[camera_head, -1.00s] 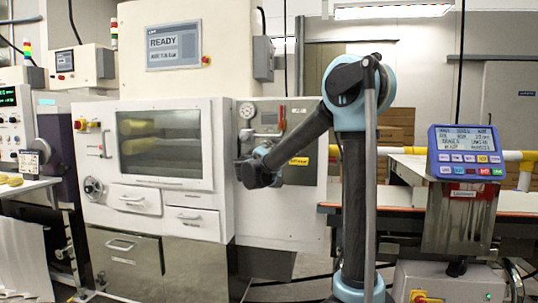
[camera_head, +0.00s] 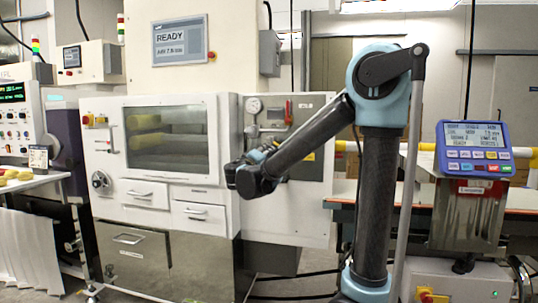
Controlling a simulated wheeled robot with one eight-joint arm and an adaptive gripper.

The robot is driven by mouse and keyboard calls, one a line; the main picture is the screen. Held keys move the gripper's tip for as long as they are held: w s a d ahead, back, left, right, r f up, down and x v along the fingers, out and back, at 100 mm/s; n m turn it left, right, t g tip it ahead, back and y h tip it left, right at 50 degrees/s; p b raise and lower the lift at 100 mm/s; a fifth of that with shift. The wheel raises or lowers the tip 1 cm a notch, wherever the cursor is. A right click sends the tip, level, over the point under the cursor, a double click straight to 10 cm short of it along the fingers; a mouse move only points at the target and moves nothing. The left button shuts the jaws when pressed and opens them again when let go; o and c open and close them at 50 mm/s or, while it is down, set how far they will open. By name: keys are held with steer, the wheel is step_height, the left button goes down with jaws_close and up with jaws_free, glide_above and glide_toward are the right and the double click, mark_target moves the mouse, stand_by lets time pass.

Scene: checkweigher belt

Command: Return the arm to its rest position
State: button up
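My one arm shows in the head view, black with light blue joints. Its column rises at the right of centre, and the forearm reaches down and left from the high elbow. The arm's far end hangs in front of the white machine (camera_head: 215,236), near its right edge. The gripper's fingers cannot be made out, so I cannot tell whether it is open or shut or holds anything.
The machine has a window, drawers and a READY screen (camera_head: 180,40). At the right, a blue checkweigher display (camera_head: 474,148) stands on a metal post by the belt (camera_head: 345,190). At the far left, yellow items (camera_head: 14,175) lie on a white surface (camera_head: 40,181).

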steer(key=shift+s+a+f, duration=0.1)
steer(key=shift+s, duration=0.3)
steer(key=s+d+f+m+g, duration=0.25)
steer(key=s+d+f, duration=0.2)
steer(key=d, duration=0.45)
steer(key=s+d+f+m+g+h, duration=0.1)
steer(key=s+d+f+g, duration=0.35)
steer(key=d, duration=0.35)
steer(key=s+d+f+m+g, duration=0.1)
steer(key=s+d+f+g, duration=0.2)
steer(key=d+f, duration=0.45)
steer(key=s+d+f+m+g+y, duration=0.1)
steer(key=s+d+f+g+y, duration=0.1)
steer(key=s+f, duration=0.35)
steer(key=s+d+f+m+g+y, duration=0.1)
steer(key=s+d+f+g, duration=0.15)
steer(key=s, duration=0.55)
steer(key=s+a+f+g+y, duration=0.1)
steer(key=s+a+f+y, duration=0.1)
steer(key=s, duration=0.3)
steer(key=s+a+f+m+y, duration=0.1)
steer(key=s+a+f+y, duration=0.1)
steer(key=s+f, duration=0.3)
steer(key=shift+s+a+f+g+y, duration=0.2)
steer(key=shift+a+f+g+y, duration=0.05)
steer(key=shift+g+y, duration=0.15)
